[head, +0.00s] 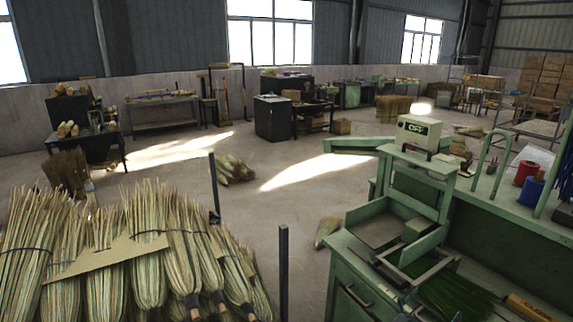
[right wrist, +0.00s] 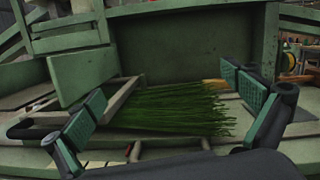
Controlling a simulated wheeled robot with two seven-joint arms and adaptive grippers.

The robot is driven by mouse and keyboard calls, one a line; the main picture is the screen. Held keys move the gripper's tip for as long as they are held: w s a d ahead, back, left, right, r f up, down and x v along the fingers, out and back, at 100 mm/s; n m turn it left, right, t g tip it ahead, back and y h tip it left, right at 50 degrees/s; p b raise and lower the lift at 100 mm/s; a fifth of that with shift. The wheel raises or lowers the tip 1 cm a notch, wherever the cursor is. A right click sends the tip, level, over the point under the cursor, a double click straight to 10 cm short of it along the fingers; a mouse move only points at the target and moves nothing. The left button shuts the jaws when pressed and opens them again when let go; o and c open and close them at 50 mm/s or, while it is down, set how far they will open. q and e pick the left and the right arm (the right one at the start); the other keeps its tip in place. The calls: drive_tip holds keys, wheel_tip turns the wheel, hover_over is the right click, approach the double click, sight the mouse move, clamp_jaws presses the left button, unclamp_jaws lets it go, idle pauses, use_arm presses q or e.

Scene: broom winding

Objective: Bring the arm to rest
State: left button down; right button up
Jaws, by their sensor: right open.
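My right gripper (right wrist: 170,106) is open, its two padded fingers spread wide apart in the right wrist view. Between and beyond the fingers lies a bundle of green bristles (right wrist: 175,110) on the green machine's bench. I see no contact between fingers and bristles. A wooden handle (head: 527,308) lies beside the bristles. The green winding machine (head: 415,205) carries a box marked OFF (head: 419,130). My left gripper is not in view.
Tied straw brooms (head: 130,250) fill a rack at the lower left. Dark posts (head: 284,270) stand beside it. A red cup (head: 525,172) and a blue cup (head: 529,191) stand on the bench at right. The floor (head: 270,215) in the middle is mostly clear.

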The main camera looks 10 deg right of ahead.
drive_tip(key=a+r+n+t+y, duration=0.5)
drive_tip(key=a+n+t+y, duration=0.5)
drive_tip(key=n, duration=0.8)
drive_tip(key=s+a+f+n+t+y, duration=0.2)
drive_tip(key=a+f+n+y, duration=0.45)
drive_tip(key=n, duration=0.65)
drive_tip(key=s+a+f+n+g+y, duration=0.2)
drive_tip(key=s+a+f+n+g, duration=0.25)
drive_tip(key=f, duration=0.25)
drive_tip(key=s+a+f+n+g+y, duration=0.3)
drive_tip(key=s+f+n, duration=0.1)
drive_tip(key=f+n, duration=0.15)
drive_tip(key=s+d+f+n+g+h, duration=0.2)
drive_tip(key=s+f+g, duration=0.25)
drive_tip(key=s, duration=0.45)
drive_tip(key=s+d+f+n+g+h, duration=0.1)
drive_tip(key=s+d+f+n+g, duration=0.3)
drive_tip(key=s, duration=0.6)
drive_tip(key=s+f+g+h, duration=0.2)
drive_tip(key=s+f, duration=0.4)
drive_tip(key=s, duration=0.3)
wheel_tip(320, 180, down, 28)
drive_tip(key=s+a+g, duration=0.2)
drive_tip(key=s+f+g, duration=0.1)
drive_tip(key=s+f, duration=1.7)
drive_tip(key=s, duration=0.2)
drive_tip(key=shift+s+f+n+y, duration=0.25)
drive_tip(key=shift+f+n+y, duration=0.1)
drive_tip(key=shift+n, duration=0.05)
